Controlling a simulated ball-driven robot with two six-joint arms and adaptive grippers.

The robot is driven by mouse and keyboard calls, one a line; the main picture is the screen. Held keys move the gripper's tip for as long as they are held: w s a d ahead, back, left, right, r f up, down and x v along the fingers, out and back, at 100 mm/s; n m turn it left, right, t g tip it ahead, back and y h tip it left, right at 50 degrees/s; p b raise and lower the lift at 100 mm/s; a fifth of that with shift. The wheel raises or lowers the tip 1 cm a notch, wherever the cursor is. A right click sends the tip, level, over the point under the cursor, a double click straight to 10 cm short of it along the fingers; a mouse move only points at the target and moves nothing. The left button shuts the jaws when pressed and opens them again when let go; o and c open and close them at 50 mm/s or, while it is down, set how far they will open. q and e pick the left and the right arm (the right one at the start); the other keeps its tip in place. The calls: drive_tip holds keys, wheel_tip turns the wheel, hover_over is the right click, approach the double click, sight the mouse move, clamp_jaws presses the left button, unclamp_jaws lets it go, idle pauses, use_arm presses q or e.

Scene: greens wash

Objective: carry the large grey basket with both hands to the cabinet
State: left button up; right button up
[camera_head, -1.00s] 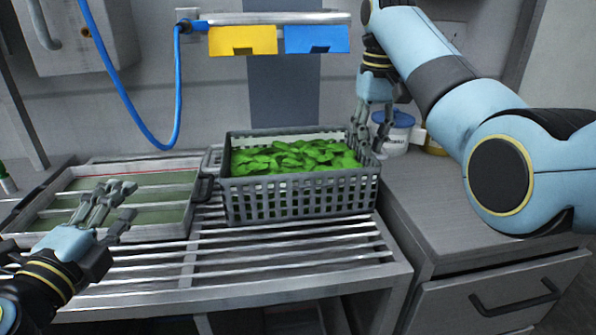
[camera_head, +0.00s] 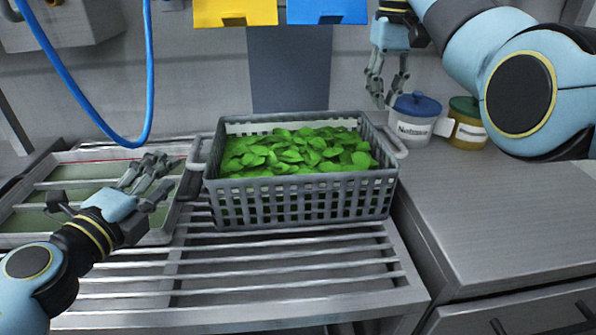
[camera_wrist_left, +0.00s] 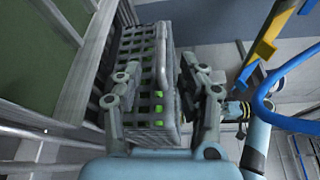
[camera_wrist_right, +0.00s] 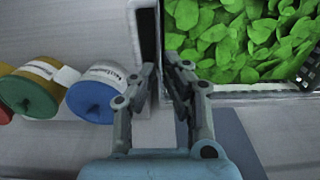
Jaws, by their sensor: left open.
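The large grey basket (camera_head: 300,205), full of green leaves (camera_head: 300,152), stands upright on a slatted metal rack. It has a handle at its left end (camera_head: 197,160) and one at its right end (camera_head: 396,146). My left gripper (camera_head: 160,173) is open and empty, just left of the left handle; the basket also shows beyond its fingers in the left wrist view (camera_wrist_left: 150,92). My right gripper (camera_head: 386,98) is open and empty, above and behind the right handle. The right wrist view shows the leaves (camera_wrist_right: 240,35) beside its fingers. The grey cabinet (camera_head: 500,215) adjoins the rack on the right.
A blue-lidded jar (camera_head: 415,125) and a green-lidded jar (camera_head: 467,125) stand at the back of the cabinet top, near my right gripper. The cabinet top's front is clear. A sink (camera_head: 85,190) lies left. A blue hose (camera_head: 90,105) hangs at upper left.

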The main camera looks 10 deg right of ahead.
sight(194, 147)
use_arm(q)
drive_tip(key=x, duration=1)
use_arm(e)
wheel_tip(194, 147, down, 10)
drive_tip(key=shift+f, duration=0.1)
use_arm(q)
drive_tip(key=shift+c, duration=1)
use_arm(e)
clamp_jaws()
use_arm(q)
clamp_jaws()
drive_tip(key=shift+s, duration=0.1)
drive_tip(key=shift+r, duration=0.1)
